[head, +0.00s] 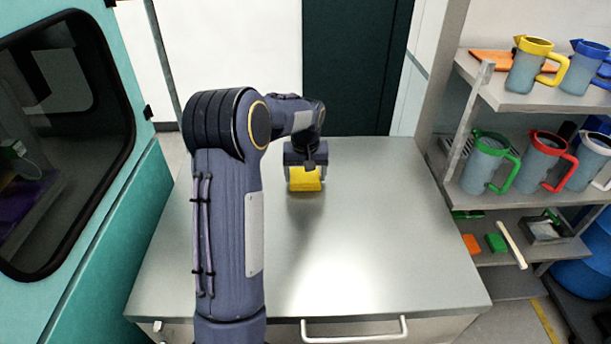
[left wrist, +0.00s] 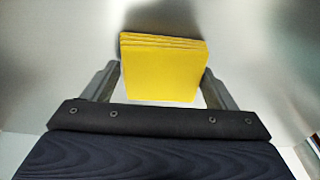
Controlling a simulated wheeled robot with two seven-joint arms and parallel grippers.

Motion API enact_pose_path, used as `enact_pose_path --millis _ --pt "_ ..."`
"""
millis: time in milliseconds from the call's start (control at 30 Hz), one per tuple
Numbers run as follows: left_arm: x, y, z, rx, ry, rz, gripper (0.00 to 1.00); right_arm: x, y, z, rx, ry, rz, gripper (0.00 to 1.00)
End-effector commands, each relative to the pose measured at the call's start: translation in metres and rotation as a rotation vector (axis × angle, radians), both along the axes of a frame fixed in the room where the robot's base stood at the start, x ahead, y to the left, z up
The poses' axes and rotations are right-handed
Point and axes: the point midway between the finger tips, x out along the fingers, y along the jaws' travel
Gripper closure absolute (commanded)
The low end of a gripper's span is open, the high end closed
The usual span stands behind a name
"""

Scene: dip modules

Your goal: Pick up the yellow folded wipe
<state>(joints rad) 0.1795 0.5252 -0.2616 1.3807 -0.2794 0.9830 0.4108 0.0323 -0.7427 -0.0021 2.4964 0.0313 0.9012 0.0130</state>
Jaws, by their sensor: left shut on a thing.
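The yellow folded wipe (head: 305,180) is at my left gripper (head: 305,172), over the far middle part of the steel worktop (head: 370,230). In the left wrist view the wipe (left wrist: 163,68) shows as a thick stack of folded layers. It sits between the two fingers of my left gripper (left wrist: 160,85), which is shut on it. A dark shadow lies just below the wipe in the head view. I cannot tell how far it is above the worktop. My right gripper is not in view.
A teal cabinet with a dark window (head: 70,110) stands on the left. On the right, a shelf rack (head: 520,95) holds several jugs with coloured handles, and a green block (head: 496,243) and an orange block (head: 471,244) lower down. The rest of the worktop is clear.

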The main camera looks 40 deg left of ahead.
Motion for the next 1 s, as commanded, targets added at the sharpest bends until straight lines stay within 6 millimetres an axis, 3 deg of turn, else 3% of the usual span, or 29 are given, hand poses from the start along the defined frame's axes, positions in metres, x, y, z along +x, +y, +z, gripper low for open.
enact_pose_path --millis 267,567,800,1000 --pt "0.001 0.000 0.029 0.001 -0.006 0.000 0.43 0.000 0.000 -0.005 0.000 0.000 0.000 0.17" --pt "-0.003 -0.056 0.093 0.000 -0.008 -0.007 0.43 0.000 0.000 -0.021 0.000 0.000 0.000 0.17" --pt "-0.008 -0.111 0.114 0.000 -0.004 -0.005 0.43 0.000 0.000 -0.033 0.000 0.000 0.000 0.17" --pt "-0.011 -0.134 0.126 0.001 -0.002 -0.002 0.43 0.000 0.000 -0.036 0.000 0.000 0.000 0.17"
